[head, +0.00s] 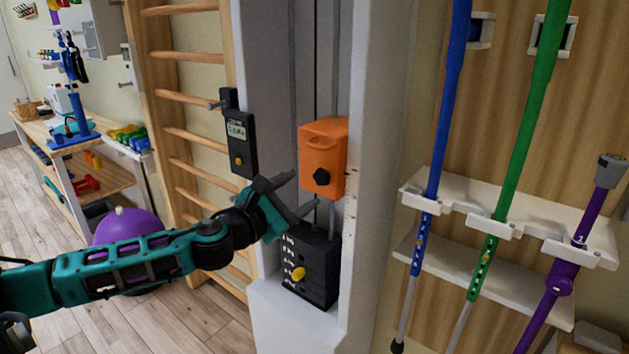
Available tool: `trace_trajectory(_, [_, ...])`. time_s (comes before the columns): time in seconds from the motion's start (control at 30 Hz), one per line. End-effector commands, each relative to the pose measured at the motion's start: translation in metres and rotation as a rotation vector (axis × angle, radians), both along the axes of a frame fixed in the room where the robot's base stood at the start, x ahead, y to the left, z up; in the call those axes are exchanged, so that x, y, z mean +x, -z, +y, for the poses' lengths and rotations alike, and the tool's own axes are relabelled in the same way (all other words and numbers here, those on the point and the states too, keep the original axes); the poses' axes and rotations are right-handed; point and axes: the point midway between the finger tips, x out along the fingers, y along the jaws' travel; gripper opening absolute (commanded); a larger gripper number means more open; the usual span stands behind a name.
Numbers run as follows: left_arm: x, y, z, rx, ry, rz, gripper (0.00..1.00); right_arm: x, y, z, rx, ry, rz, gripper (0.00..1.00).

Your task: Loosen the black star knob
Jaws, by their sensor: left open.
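The black star knob (321,177) sits on the front face of an orange block (322,140), which hangs in the slot of a grey-white column (375,110). My left gripper (302,192) comes in from the left, in front of the column. Its two fingers are apart and empty. They are a little to the left of and below the knob, and in the picture they do not overlap it. My right gripper is not in view.
Below the orange block is a black weight stack (312,262) with a yellow pin knob (298,273). A black display unit (239,138) is on the column's left. Wooden wall bars (190,130) stand at left. Blue, green and purple poles stand in a white rack (480,205) at right.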

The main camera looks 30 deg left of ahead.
Motion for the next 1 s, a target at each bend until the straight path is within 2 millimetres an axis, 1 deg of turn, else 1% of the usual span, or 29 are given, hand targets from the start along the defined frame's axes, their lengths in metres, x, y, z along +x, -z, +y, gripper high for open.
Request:
trace_trajectory(0.03, [0.006, -0.003, -0.001, -0.003, 0.0, -0.003, 0.64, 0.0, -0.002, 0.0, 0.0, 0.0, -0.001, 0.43])
trace_trajectory(0.3, [0.035, -0.003, -0.003, -0.003, 0.0, -0.003, 0.64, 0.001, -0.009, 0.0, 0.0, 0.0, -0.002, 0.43])
trace_trajectory(0.5, [0.051, -0.001, -0.004, -0.002, 0.001, -0.001, 0.64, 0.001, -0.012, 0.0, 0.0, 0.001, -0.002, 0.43])
trace_trajectory(0.63, [0.056, 0.0, -0.005, -0.001, 0.001, 0.0, 0.64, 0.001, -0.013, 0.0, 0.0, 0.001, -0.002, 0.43])
trace_trajectory(0.9, [0.056, 0.0, -0.005, -0.001, 0.001, 0.001, 0.64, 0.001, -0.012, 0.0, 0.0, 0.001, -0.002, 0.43])
trace_trajectory(0.93, [0.056, 0.0, -0.005, -0.001, 0.001, 0.001, 0.63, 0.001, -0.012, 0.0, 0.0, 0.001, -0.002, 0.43])
trace_trajectory(1.0, [0.056, 0.0, -0.005, -0.001, 0.001, 0.001, 0.56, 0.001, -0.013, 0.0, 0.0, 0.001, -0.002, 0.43])
